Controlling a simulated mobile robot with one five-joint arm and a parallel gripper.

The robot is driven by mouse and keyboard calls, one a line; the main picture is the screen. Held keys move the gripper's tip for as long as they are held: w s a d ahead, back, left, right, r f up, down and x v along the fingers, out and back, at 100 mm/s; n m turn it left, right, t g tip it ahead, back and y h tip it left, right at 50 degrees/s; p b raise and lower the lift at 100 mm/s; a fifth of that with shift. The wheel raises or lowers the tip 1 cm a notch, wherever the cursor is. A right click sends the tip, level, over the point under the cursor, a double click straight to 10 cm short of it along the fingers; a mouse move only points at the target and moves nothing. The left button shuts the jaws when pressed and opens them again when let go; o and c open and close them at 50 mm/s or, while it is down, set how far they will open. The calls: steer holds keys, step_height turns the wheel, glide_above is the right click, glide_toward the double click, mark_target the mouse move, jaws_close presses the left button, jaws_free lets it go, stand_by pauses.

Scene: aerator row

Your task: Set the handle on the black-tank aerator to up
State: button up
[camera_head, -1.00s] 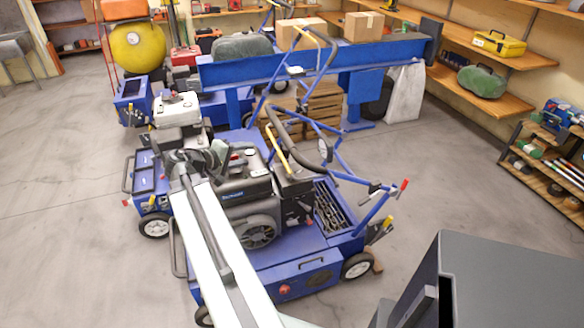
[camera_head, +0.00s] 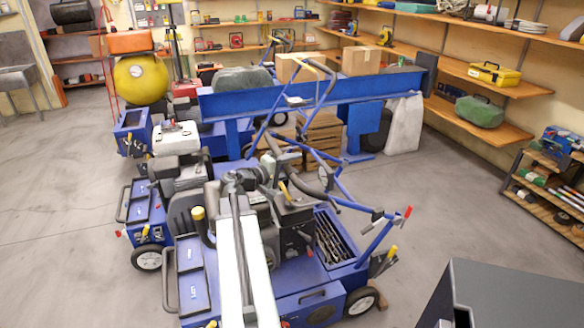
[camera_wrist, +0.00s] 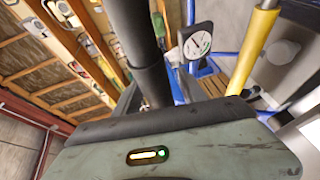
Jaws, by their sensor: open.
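The nearest blue aerator has a dark tank (camera_head: 293,217) and a blue deck below it. A yellow lever (camera_head: 284,191) shows beside the tank, partly hidden. My gripper (camera_head: 250,178) is over this aerator, among its dark parts, open and hard to pick out; I see nothing held. In the wrist view a yellow bar (camera_wrist: 252,48) slants up at right, beside a black tube (camera_wrist: 135,45). I cannot tell whether either touches my gripper. A grey-green body (camera_wrist: 175,150) with a small lit slot fills the bottom of that view.
A white-tank aerator (camera_head: 176,137) and a yellow-tank one (camera_head: 141,80) stand behind at left. Blue handlebars (camera_head: 375,240) rise at the near machine's right. A blue beam (camera_head: 310,92) crosses behind. A dark grey box (camera_head: 510,290) is at lower right.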

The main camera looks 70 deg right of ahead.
jaws_close()
stand_by(1.4)
